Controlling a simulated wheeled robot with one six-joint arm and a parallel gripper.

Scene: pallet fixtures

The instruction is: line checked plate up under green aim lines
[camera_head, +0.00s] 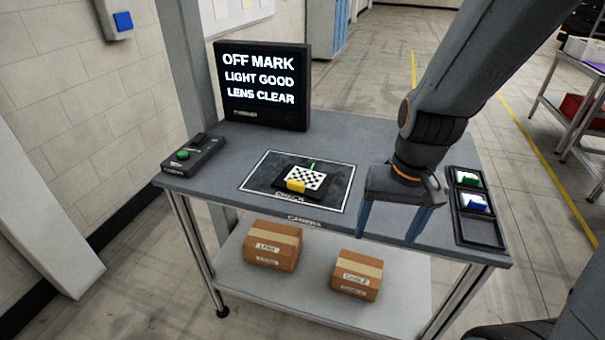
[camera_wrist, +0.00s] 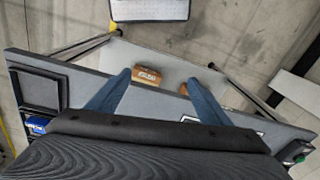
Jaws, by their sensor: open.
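The checked plate (camera_head: 306,177) is a black and white checkered board on a black base, with a yellow block (camera_head: 296,186) at its front edge. It lies on a dark framed mat (camera_head: 257,180) on the grey table. A short green line (camera_head: 312,166) shows at the plate's far edge. The monitor (camera_head: 262,85) reads OFF MARK, LIGHT GOOD, LENS CLEAR. My gripper (camera_head: 390,230) is open and empty, to the right of the mat near the table's front edge. Its blue fingers also show in the wrist view (camera_wrist: 157,85), where the plate is not seen.
A black tray (camera_head: 480,228) with a green and a blue item is at the table's right end. A control box with a green button (camera_head: 184,155) is at the left end. Two cardboard boxes (camera_head: 272,246) (camera_head: 357,274) sit on the lower shelf.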

